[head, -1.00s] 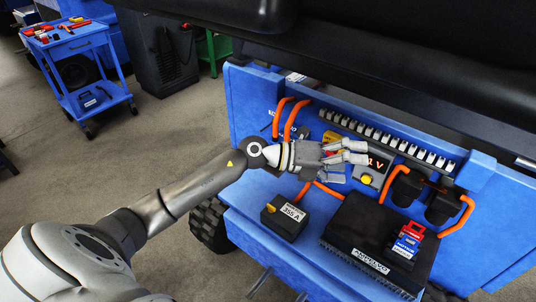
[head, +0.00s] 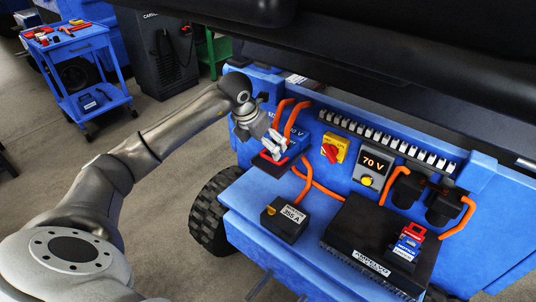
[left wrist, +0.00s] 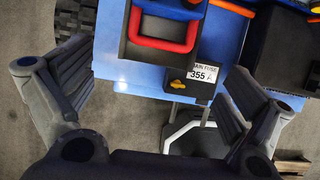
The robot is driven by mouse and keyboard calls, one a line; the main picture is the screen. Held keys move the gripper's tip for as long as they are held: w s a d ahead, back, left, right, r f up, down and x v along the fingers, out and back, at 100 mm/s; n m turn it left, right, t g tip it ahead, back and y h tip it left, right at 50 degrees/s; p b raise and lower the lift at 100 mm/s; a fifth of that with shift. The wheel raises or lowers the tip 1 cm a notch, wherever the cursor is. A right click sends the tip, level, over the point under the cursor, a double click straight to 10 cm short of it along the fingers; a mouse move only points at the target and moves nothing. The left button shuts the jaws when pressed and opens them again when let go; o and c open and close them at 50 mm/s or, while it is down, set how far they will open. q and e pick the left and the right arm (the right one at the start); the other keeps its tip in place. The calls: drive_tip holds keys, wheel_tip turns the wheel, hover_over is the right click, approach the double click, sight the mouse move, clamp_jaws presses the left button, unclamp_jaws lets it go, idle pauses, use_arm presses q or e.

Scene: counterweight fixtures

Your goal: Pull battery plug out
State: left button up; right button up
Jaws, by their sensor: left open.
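The battery plug is a blue connector with a red handle (head: 272,158), at the left of the blue panel, with orange cables beside it. In the left wrist view its red loop handle (left wrist: 165,46) shows at the top, on a dark body. My left gripper (head: 274,140) is at the plug in the head view and partly hides it. In the left wrist view the gripper (left wrist: 152,92) is open and empty, its fingers wide apart, with the handle ahead between them near the top edge. I cannot tell whether they touch. My right gripper is not in view.
A black fuse box (head: 284,222) marked 355 A sits on the blue ledge below the plug. A yellow and red switch (head: 333,149), a meter (head: 372,167) reading 70 V and a large black box (head: 365,238) lie to the right. Orange cables (head: 318,184) run between them.

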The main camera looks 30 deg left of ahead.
sight(270, 158)
use_arm(q)
drive_tip(key=x, duration=0.6)
drive_tip(key=shift+w+f, duration=0.1)
drive_tip(key=shift+f, duration=0.25)
